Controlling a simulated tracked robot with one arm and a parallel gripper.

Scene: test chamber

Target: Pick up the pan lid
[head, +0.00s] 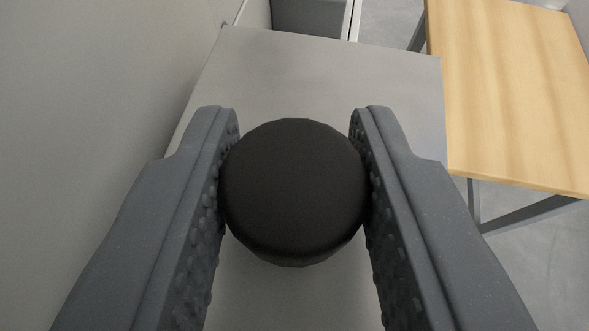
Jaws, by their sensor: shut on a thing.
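A dark, round, knob-like thing (294,190) fills the middle of the head view, between the two fingers of my gripper (294,150). I take it for the pan lid or its knob; no wider lid plate or rim shows around it. Both textured finger pads touch its sides, left and right, so my gripper is shut on it. Its underside is hidden, and I cannot tell whether it rests on the surface below or is held above it.
A grey flat surface (330,75) lies below and beyond my gripper. A pale wall (100,90) runs close along the left. A wooden table (515,90) with metal legs stands at the right, with a gap of grey floor (545,250) in front of it.

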